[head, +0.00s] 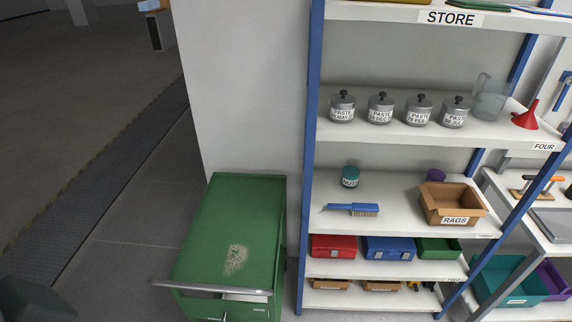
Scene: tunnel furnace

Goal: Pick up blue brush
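The blue brush (351,208) lies on the middle shelf (400,215) of the rack. It has a blue back and handle and tan bristles on its right part. The handle points left, close to the rack's blue left post. Neither of my grippers shows in the head view, so I see nothing holding the brush.
A teal jar (350,176) stands behind the brush. A cardboard rags box (452,202) sits to its right, with bare shelf between. A green cabinet (225,230) with a metal handle (215,288) stands left of the rack.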

